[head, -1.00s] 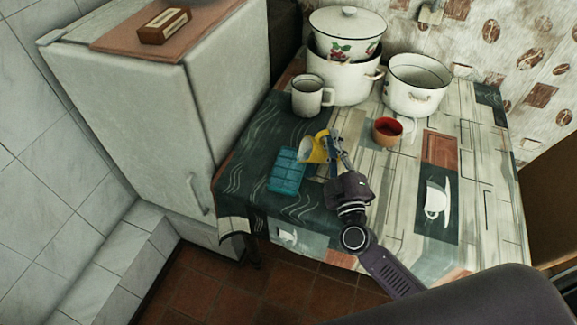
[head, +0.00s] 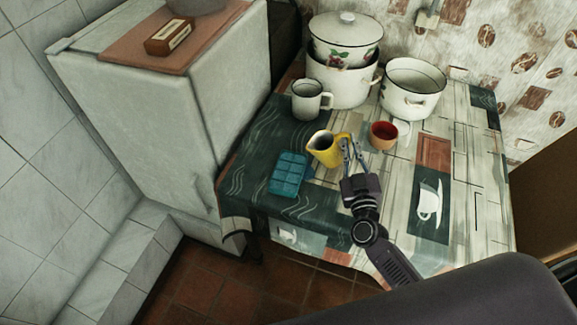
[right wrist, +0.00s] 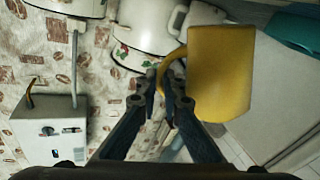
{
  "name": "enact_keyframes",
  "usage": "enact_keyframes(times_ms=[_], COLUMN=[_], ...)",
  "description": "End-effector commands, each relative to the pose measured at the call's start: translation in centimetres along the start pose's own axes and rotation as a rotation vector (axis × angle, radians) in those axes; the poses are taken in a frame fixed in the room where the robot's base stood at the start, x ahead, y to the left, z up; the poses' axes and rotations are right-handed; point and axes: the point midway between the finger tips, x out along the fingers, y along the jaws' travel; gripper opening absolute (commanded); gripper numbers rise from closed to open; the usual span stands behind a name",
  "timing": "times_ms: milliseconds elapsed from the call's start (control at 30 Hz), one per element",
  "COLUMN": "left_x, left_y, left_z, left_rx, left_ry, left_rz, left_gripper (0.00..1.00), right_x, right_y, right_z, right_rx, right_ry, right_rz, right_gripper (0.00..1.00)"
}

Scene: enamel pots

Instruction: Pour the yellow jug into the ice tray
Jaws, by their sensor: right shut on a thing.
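The yellow jug (head: 323,151) is held by my right gripper (head: 350,146), which is shut on its handle at the jug's right side. The jug looks about upright, with its dark open mouth facing up. The jug also shows large in the right wrist view (right wrist: 222,70), with the fingertips (right wrist: 170,88) at its handle. The blue ice tray (head: 288,173) lies on the table to the left of the jug and nearer the front edge. What its compartments hold is too small to tell. My left gripper is not in view.
A red cup (head: 384,137) stands just right of the gripper. A white mug (head: 307,100) is behind the jug. White enamel pots (head: 338,84) (head: 413,91) stand at the back of the table (head: 462,190). The fridge (head: 150,105) is at the left. The table's right front is clear.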

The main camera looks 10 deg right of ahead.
Motion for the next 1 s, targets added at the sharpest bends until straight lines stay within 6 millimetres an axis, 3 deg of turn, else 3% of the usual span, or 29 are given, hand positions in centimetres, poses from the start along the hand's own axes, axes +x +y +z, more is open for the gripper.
enact_keyframes(times_ms=[267, 633, 767, 1000], left_x=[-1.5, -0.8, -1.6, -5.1], left_y=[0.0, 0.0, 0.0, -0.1], left_z=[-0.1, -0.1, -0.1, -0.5], left_rx=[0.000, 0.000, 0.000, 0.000], left_ry=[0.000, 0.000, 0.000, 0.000], left_rz=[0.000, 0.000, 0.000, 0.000], left_gripper=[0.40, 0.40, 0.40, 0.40], right_x=[0.4, 0.5, 0.6, 0.8], right_y=[2.1, 2.8, 3.1, 4.0], right_z=[0.5, 2.5, 1.8, -1.3], right_rx=[0.219, 0.397, 0.411, 0.412], right_ry=[-0.039, -0.072, -0.074, -0.075], right_rz=[0.007, 0.011, 0.011, 0.012], right_gripper=[0.00, 0.00, 0.00, 0.00])
